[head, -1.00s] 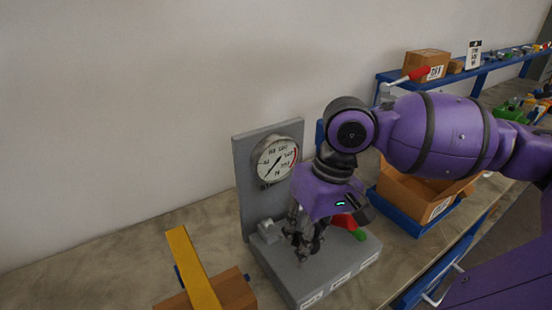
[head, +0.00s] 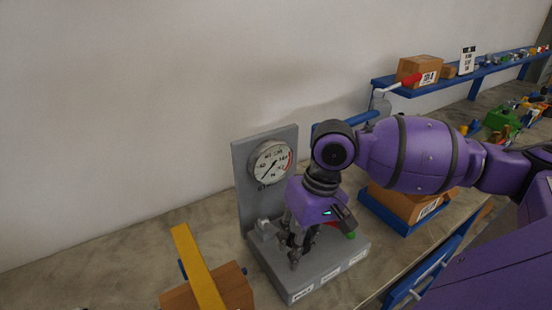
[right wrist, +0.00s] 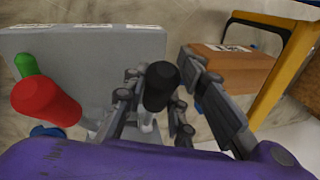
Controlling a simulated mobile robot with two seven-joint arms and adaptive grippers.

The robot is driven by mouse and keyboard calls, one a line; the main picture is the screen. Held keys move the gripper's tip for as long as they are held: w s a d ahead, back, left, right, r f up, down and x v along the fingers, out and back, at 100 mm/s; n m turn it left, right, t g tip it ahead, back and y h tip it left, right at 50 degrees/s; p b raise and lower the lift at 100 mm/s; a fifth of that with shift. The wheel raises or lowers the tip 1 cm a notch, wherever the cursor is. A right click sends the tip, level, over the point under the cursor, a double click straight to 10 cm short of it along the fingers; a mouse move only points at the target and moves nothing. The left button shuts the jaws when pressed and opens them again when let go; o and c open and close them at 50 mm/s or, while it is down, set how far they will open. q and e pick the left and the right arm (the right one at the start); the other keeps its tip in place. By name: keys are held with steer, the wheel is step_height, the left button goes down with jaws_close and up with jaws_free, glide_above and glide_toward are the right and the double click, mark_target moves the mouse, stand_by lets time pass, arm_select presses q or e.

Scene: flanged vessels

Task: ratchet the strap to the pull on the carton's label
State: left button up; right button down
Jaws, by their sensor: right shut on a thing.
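A grey stand (head: 330,262) with labels along its front edge carries a round white dial gauge (head: 270,162) on its upright back plate. The gauge's dark needle points to the lower left; its numbers are too small to read surely. My right gripper (head: 294,254) is low over the stand's base, shut on a black handle (right wrist: 160,88), which shows between its fingers in the right wrist view. A red knob (right wrist: 45,100) and a green knob (right wrist: 27,65) are beside it. A brown carton (head: 425,203) with a white label is in a blue tray. I cannot make out a strap.
A brown box (head: 235,288) under a yellow bar (head: 196,268) is at the front left. A blue shelf (head: 480,70) at the back holds another labelled carton (head: 418,70) and a small sign. Several coloured items lie at the far right.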

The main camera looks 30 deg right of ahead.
steer(key=shift+w+d+r, duration=0.15)
steer(key=shift+w+r, duration=0.25)
steer(key=shift+r, duration=0.25)
